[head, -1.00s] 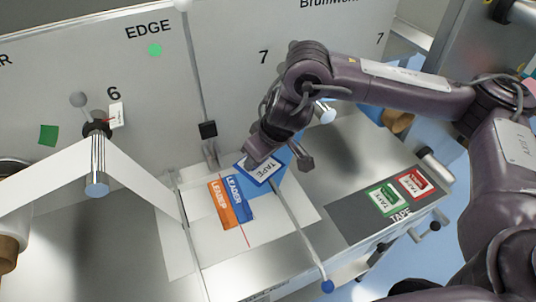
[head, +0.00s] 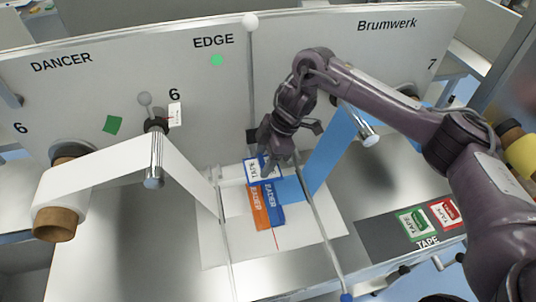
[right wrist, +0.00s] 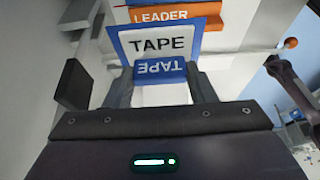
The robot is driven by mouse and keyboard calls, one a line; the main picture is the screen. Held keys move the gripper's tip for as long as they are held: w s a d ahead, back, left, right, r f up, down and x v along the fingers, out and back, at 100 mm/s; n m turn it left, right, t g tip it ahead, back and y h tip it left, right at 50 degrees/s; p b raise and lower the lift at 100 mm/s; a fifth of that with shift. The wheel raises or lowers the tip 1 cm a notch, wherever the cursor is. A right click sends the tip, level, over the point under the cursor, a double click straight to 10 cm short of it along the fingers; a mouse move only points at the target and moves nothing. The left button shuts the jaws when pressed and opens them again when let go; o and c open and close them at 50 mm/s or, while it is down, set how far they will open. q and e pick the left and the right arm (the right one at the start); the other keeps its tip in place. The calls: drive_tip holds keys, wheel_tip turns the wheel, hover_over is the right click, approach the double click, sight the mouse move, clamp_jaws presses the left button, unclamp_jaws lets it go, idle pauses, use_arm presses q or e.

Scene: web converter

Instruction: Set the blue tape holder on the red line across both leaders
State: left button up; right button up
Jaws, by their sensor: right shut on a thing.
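The blue tape holder (head: 252,170), a white TAPE card with a blue border, is held in my right gripper (head: 266,156). In the right wrist view the holder (right wrist: 120,42) stands out beyond the fingers (right wrist: 160,88), which are closed on its blue tab. The orange leader (head: 259,207) and blue leader (head: 271,208) lie side by side on the white plate. The holder is at their far ends and hides part of them; I cannot tell whether it touches. A thin red line (head: 275,238) shows below the leaders' near ends. My left gripper is not in view.
Green (head: 413,224) and red (head: 446,213) tape holders sit on the dark TAPE pad (head: 375,232) at right. Thin rods cross the plate on both sides of the leaders. White web (head: 187,170) comes in from the left, blue web (head: 332,150) from the right.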

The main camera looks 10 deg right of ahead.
drive_tip(key=shift+f+b, duration=3)
drive_tip(key=shift+f, duration=0.25)
drive_tip(key=shift+f+b, duration=1)
drive_tip(key=shift+f, duration=1.15)
drive_tip(key=shift+f, duration=0.5)
drive_tip(key=o, duration=1)
